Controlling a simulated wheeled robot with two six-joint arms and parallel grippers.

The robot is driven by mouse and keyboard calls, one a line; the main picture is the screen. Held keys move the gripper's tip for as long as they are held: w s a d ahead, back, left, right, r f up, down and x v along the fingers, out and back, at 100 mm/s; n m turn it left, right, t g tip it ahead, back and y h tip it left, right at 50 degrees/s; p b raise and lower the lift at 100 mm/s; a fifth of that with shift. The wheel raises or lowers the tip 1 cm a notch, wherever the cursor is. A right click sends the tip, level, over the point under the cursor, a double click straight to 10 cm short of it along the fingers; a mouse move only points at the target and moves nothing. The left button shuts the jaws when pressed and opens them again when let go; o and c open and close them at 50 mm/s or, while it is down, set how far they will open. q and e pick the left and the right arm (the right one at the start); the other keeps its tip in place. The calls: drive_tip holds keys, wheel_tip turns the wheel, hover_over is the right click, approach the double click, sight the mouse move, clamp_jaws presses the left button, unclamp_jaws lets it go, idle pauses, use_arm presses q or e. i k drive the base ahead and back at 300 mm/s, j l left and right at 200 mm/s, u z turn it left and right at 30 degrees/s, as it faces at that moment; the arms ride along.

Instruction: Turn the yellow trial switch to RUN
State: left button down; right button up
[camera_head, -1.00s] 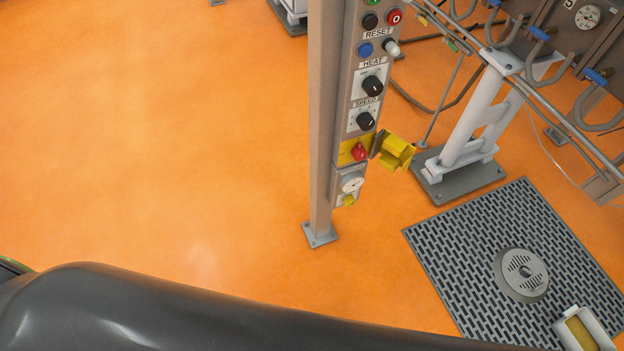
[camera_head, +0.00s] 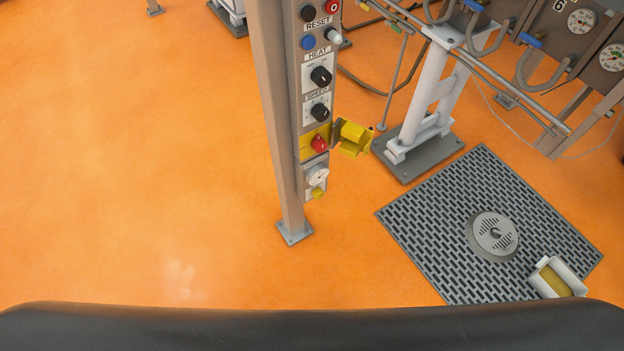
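The trial switch is a red knob (camera_head: 319,143) on a yellow plate (camera_head: 306,148), low on the control panel of a grey post (camera_head: 277,130). A yellow hinged cover (camera_head: 354,138) stands swung out to the right of the knob, leaving the knob exposed. The knob's exact setting and any RUN lettering are too small to read. Neither of my grippers shows in the head view.
A white machine stand (camera_head: 425,100) and a floor grate (camera_head: 430,210) lie to the right. The orange floor at left is clear.

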sight(317, 193)
drive_tip(key=i+l, duration=0.1)
drive_tip(key=l, duration=0.3)
drive_tip(key=i+l, duration=0.1)
drive_tip(key=l, duration=0.25)
drive_tip(key=i+l, duration=0.1)
drive_tip(key=l, duration=0.3)
drive_tip(key=i+l, duration=0.1)
drive_tip(key=l, duration=0.25)
drive_tip(key=i+l, duration=0.1)
drive_tip(key=l, duration=0.3)
